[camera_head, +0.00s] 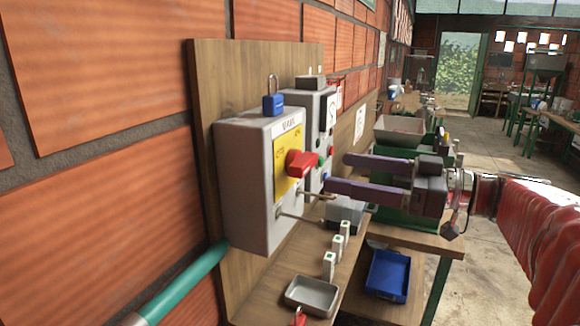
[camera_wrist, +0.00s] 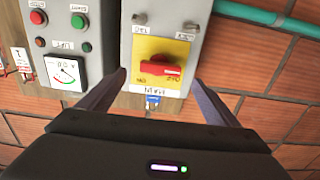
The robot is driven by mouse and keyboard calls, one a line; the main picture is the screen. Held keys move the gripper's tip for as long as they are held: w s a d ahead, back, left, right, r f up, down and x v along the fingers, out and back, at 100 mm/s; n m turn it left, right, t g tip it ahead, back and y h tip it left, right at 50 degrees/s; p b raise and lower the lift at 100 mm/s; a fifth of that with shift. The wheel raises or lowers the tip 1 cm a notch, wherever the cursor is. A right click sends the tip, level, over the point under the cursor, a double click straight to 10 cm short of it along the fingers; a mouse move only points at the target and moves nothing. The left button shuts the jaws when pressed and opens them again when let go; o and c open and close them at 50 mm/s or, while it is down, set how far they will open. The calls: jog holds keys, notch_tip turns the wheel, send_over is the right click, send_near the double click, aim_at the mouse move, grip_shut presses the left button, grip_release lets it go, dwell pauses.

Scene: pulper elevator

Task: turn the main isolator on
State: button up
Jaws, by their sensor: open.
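The main isolator is a grey box (camera_head: 247,180) on a wooden board, with a red rotary handle (camera_head: 301,163) on a yellow plate (camera_head: 281,168). In the wrist view the red handle (camera_wrist: 159,70) lies crosswise on the yellow plate (camera_wrist: 160,50), between small labels too blurred to read surely. A blue padlock (camera_head: 273,104) stands on top of the box; it also shows in the wrist view (camera_wrist: 153,100). My gripper (camera_head: 336,172) is open and empty, its two purple fingers pointing at the box front, apart from the handle.
A second grey panel (camera_wrist: 62,45) with round buttons and a meter is beside the isolator. Below are a shelf with a grey tray (camera_head: 312,294), small white blocks (camera_head: 337,246) and a blue tray (camera_head: 387,275). A teal pipe (camera_head: 185,284) meets the board's lower left.

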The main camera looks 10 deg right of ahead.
aim_at(311, 166)
jog(key=shift+x, duration=3.45)
jog(key=c, duration=1.1)
